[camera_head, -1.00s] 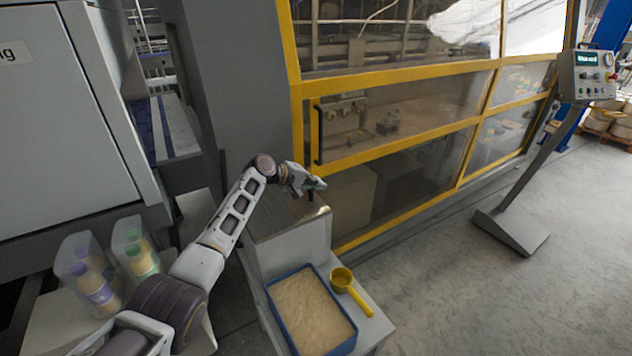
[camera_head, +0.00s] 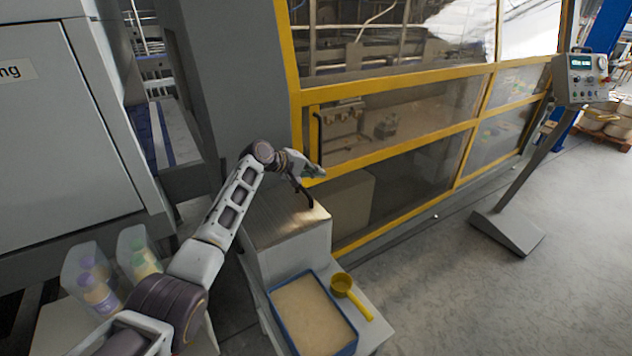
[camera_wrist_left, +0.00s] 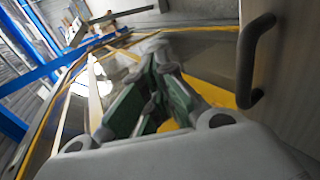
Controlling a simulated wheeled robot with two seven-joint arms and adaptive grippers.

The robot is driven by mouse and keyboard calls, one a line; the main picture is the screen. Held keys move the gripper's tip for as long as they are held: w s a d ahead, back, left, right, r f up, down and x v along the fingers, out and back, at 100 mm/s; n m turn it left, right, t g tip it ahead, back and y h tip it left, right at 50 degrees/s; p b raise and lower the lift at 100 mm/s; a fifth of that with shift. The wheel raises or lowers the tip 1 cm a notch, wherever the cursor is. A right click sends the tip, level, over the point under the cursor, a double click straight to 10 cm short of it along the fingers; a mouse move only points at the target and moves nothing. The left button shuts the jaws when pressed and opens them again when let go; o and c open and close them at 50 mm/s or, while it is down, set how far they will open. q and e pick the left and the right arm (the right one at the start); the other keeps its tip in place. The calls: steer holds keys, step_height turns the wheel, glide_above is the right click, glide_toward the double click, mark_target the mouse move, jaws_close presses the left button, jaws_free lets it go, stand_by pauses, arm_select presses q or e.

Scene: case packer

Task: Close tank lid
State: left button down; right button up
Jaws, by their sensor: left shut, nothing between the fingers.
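The tank (camera_head: 290,256) is a pale grey box at the machine's front. Its brownish lid (camera_head: 277,218) appears to lie flat across the top; I cannot tell whether its edges are fully seated. A dark curved handle (camera_head: 305,195) shows at the lid's far right. In the left wrist view a black handle (camera_wrist_left: 249,60) stands on a grey-brown surface at the right, beside the fingers and apart from them. My left gripper (camera_head: 318,172) is just above the lid's far end, shut and empty. Its green finger pads (camera_wrist_left: 152,103) are close together in the wrist view. My right gripper is out of view.
A blue tray (camera_head: 311,314) of pale granules and a yellow scoop (camera_head: 343,286) sit in front of the tank. The yellow-framed guard (camera_head: 400,147) rises close behind my gripper. Clear bins (camera_head: 138,254) stand at left. A control panel (camera_head: 581,77) stands right, with open floor before it.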

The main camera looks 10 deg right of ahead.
arm_select(q)
step_height(320, 180, up, 6)
steer(key=shift+b, duration=0.4)
steer(key=shift+r, duration=0.1)
